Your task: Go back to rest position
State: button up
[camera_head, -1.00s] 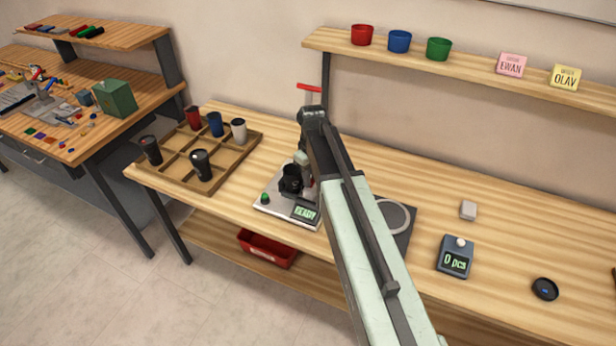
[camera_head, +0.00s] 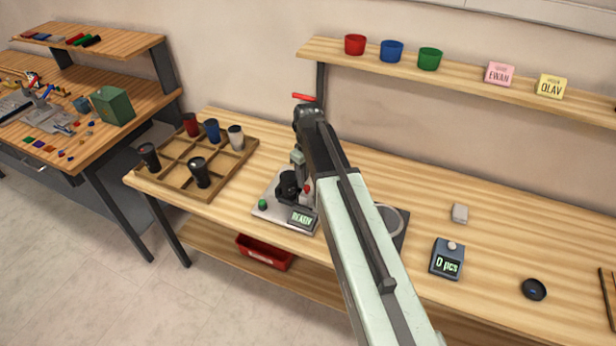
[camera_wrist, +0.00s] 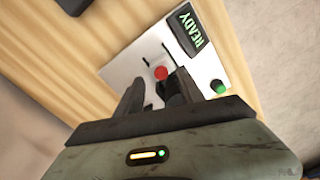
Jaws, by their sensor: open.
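My gripper (camera_wrist: 155,92) is open in the wrist view, its two dark fingers reaching over the laser marker's pale plate. The laser marker (camera_head: 268,210) stands on the bench in the head view, with a green button and a display reading READY; its display also shows in the wrist view (camera_wrist: 186,32). A dark cup-like object (camera_head: 288,184) stands on the marker. A black shape lies by the right finger in the wrist view; I cannot tell whether they touch. My arm hides part of the marker and most of my gripper in the head view.
A wooden divided tray (camera_head: 179,192) with several tumblers stands left of the marker. A counter (camera_head: 447,262) reading 0 pcs, a pale block (camera_head: 460,213) and a dark round lid (camera_head: 534,289) lie to the right. A shelf (camera_head: 460,78) with cups and name cards is behind.

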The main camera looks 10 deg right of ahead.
notch_tip(320, 180, up, 4)
jog(key=shift+f+p, duration=0.1)
jog(key=shift+p, duration=1.05)
jog(key=shift+f, duration=0.1)
jog(key=s+m, duration=0.6)
jog(key=s, duration=0.8)
